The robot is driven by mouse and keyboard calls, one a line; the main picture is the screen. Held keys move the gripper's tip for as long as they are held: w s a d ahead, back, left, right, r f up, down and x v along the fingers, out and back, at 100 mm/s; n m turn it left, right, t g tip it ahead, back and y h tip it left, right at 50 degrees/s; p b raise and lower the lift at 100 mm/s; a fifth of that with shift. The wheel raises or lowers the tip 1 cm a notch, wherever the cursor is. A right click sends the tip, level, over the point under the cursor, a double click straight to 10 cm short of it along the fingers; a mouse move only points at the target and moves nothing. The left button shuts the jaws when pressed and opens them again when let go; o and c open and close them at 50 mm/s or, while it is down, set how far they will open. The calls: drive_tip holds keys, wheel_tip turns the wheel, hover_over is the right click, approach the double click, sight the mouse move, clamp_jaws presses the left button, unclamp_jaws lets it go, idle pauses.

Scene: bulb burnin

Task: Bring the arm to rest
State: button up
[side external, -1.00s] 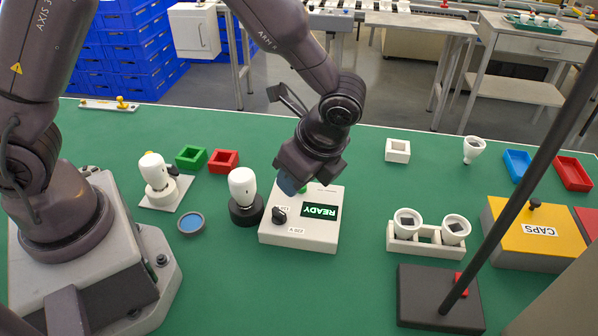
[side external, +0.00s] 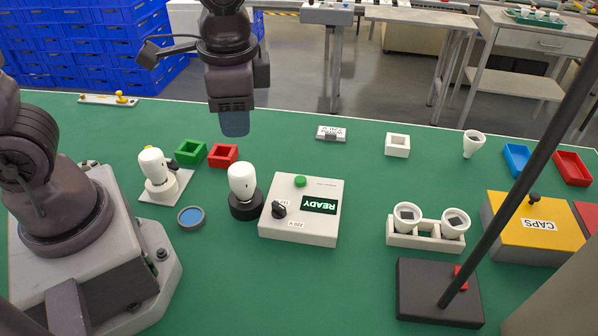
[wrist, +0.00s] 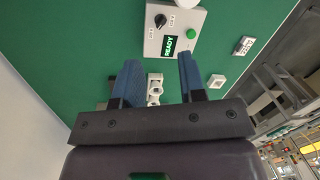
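My gripper (side external: 235,122) hangs fingers-down in the air above the back left of the green table, behind the red square holder. In the wrist view its two blue fingers (wrist: 158,68) stand apart with nothing gripped. The white test box (side external: 300,222) is right of it and nearer the camera, with a green button (side external: 300,182), a black knob (side external: 279,209) and a lit READY display (side external: 319,205). The box also shows beyond the fingers in the wrist view (wrist: 153,40). A white bulb (side external: 242,180) stands upright in a black socket left of the box.
Another white bulb (side external: 153,165) stands on a pale base at left. Green (side external: 190,152) and red (side external: 223,155) square holders lie below my gripper. A two-cup rack (side external: 427,240), a yellow CAPS box (side external: 535,232) and a dark slanting pole (side external: 520,185) are at right.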

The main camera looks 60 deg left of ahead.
drive_tip(key=s+a+r+n+t+h, duration=0.1)
drive_tip(key=s+a+r+n+t, duration=0.4)
drive_tip(key=r, duration=0.4)
drive_tip(key=shift+s, duration=0.7)
drive_tip(key=shift+c, duration=0.4)
idle(2.0)
